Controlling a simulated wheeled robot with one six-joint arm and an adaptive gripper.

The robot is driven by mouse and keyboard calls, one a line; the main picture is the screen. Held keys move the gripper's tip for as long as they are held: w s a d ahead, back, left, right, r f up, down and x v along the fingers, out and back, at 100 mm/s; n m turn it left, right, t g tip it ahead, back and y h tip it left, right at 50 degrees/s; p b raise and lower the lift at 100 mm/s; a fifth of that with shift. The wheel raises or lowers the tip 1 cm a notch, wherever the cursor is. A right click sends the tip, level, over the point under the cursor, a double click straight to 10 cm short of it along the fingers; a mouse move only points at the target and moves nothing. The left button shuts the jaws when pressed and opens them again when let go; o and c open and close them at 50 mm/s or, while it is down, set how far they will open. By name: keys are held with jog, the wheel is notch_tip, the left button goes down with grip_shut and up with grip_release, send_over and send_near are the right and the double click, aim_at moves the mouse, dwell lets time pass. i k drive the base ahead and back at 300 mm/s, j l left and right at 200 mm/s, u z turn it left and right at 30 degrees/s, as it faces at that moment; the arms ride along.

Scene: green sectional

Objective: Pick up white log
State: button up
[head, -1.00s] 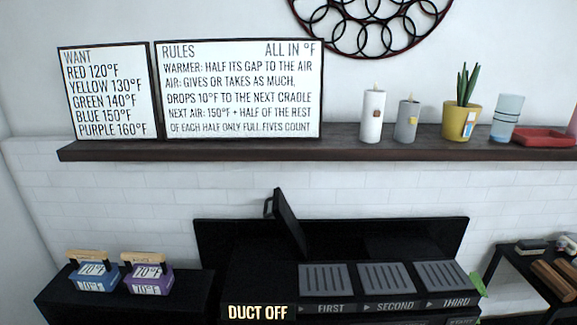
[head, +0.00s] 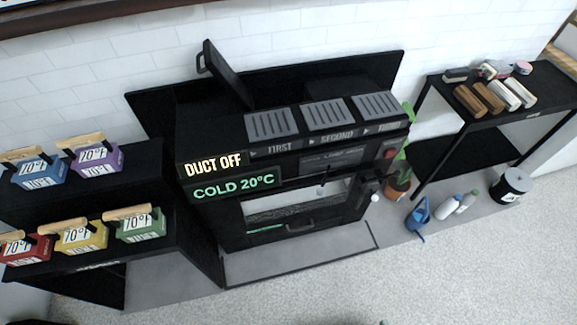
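A pale, whitish log (head: 505,95) lies on the black side table (head: 548,103) at the right of the head view. It lies in a row with other logs, between a brown log (head: 488,98) and a lighter-sided log (head: 521,93). Another brown log (head: 468,101) lies at the left of the row. The logs are small in the picture, so their exact colours are hard to tell. My gripper is not in view.
The black stove (head: 300,228) stands in the middle. Left are black stands with coloured, handled blocks. Foreground carpet is clear.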

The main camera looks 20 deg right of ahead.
aim_at(511, 103)
jog(key=z, duration=1.45)
jog(key=u, duration=0.45)
jog(key=i+l+u, duration=0.15)
jog(key=l+u, duration=0.15)
jog(key=i+l+u, duration=0.1)
jog(key=l+u, duration=0.2)
jog(key=l, duration=0.15)
jog(key=i+l+u, duration=0.1)
jog(key=l+u, duration=0.25)
jog(key=i+l, duration=0.1)
jog(key=l, duration=0.6)
jog(key=i+l+u, duration=0.1)
jog(key=l, duration=1.25)
jog(key=i, duration=0.45)
jog(key=l+u, duration=0.05)
